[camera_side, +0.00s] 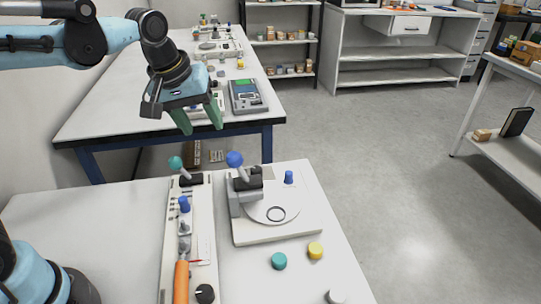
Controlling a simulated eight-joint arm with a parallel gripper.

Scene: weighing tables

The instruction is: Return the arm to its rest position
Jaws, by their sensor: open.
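My gripper (196,120) hangs at the upper left of the side view with its green fingertips apart and nothing between them. It is in the air, above and behind the near table (110,225). The light blue arm enters from the left edge.
Teal (279,261), yellow (315,250) and white (337,297) caps lie at the near table's right side. A back table (110,115) carries a grey instrument (247,96) close behind the gripper. Shelves (400,65) stand behind. The floor (390,170) at centre right is clear.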

